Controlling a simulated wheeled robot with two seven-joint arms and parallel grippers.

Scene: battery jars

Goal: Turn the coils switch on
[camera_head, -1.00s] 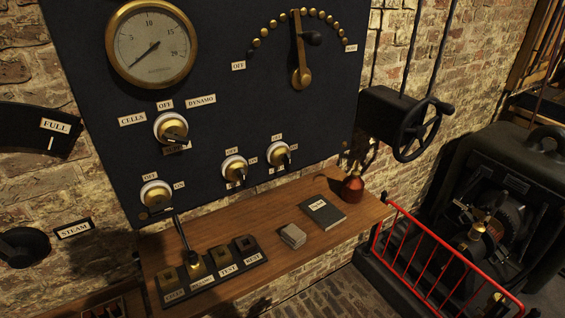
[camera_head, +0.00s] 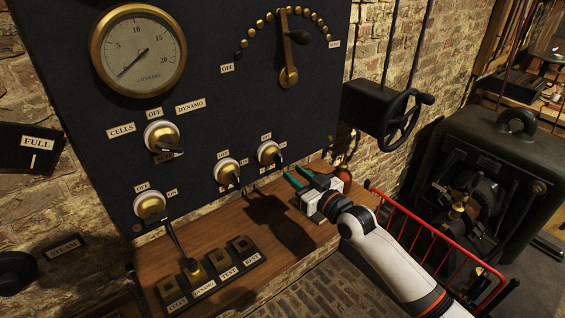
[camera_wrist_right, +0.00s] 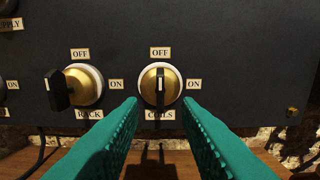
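The coils switch (camera_wrist_right: 159,86) is a brass knob on a white base with a black handle, labelled COILS below, OFF above and ON at its right. Its handle stands upright, in line with OFF. In the head view the coils switch (camera_head: 268,153) is the rightmost of the lower switches on the dark panel. My right gripper (camera_head: 298,175) is open, its teal fingers pointing at the panel over the shelf. In the wrist view the right gripper (camera_wrist_right: 160,104) has its fingertips apart, below and on either side of the switch, nothing between them. My left gripper is not in view.
The rack switch (camera_wrist_right: 84,86) is close on the left. The wooden shelf (camera_head: 200,232) below carries a row of labelled key switches (camera_head: 222,264) with an upright lever. A red railing (camera_head: 440,245) and a dark machine (camera_head: 500,170) stand at the right.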

